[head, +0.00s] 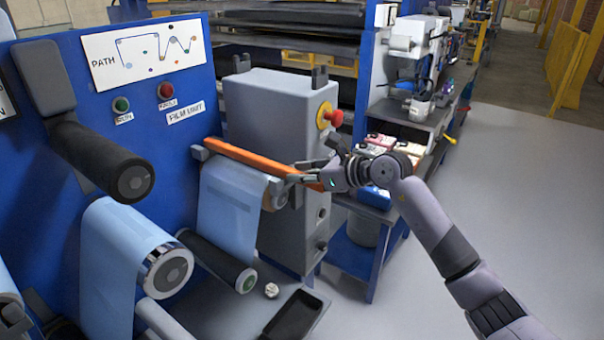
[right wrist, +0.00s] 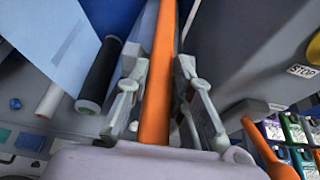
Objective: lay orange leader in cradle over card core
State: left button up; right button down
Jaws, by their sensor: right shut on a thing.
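The orange leader (head: 248,159) is a long straight bar. It lies above the card core (head: 275,194), a brownish cylinder with blue film (head: 228,205) hanging below. Its far end meets a grey bracket (head: 199,152), seemingly part of the cradle; I cannot tell whether it rests there. My right gripper (head: 312,180) is shut on the leader near its near end. In the right wrist view the leader (right wrist: 160,75) runs between the two fingers of the right gripper (right wrist: 163,95).
A black roller (head: 128,176) juts out at the left, with a film roll (head: 165,272) below it. A grey box with a red stop button (head: 333,118) stands behind the leader. A black tray (head: 293,317) lies below. Floor at the right is clear.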

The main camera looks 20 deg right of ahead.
dwell(0.3)
jog(key=shift+f+b, duration=0.6)
jog(key=shift+f, duration=0.1)
jog(key=c, duration=1.3)
grip_release()
jog(key=o, duration=1.3)
jog(key=shift+s, duration=0.1)
